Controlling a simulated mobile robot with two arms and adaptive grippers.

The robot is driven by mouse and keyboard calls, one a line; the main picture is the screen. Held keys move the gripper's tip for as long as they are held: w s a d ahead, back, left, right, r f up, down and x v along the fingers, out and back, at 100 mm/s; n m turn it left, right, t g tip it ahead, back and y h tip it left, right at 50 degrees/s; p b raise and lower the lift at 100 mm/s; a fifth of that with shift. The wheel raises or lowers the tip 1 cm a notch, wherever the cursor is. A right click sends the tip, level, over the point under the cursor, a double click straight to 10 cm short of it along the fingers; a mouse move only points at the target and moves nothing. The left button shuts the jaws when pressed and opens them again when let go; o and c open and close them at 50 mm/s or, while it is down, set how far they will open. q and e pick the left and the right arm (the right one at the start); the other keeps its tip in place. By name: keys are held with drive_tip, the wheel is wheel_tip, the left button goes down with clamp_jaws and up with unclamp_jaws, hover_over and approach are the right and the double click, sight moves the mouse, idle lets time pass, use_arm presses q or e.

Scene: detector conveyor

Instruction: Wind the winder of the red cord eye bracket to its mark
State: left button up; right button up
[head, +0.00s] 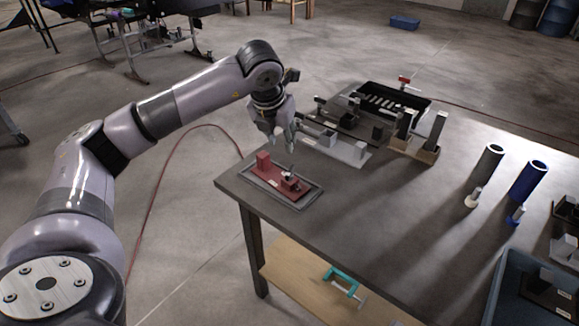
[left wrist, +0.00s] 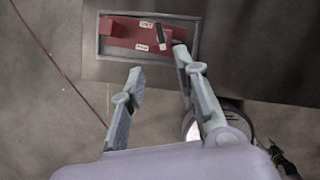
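The red cord eye bracket (head: 265,175) lies in a shallow grey tray (head: 310,199) at the table's near left corner. It has a tall red block at one end and a lower red block at the other, with a small dark and pale winder (head: 289,176) there. The left wrist view shows the bracket (left wrist: 128,38), two white labels and the winder (left wrist: 160,38). I cannot tell whether a fingertip touches the winder. My right gripper is not in view.
Grey and wooden brackets (head: 345,150) and a black bin (head: 420,103) stand behind the tray. Grey and blue cylinders (head: 528,180) stand at the right, near a blue crate (head: 498,305). The table's middle is clear. A teal clamp (head: 342,279) lies on the lower shelf.

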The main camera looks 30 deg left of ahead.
sight(290, 169)
use_arm(q)
drive_tip(key=p+x, duration=0.2)
drive_tip(key=x, duration=1.3)
drive_tip(key=shift+d, duration=0.1)
drive_tip(key=shift+c, duration=0.3)
clamp_jaws()
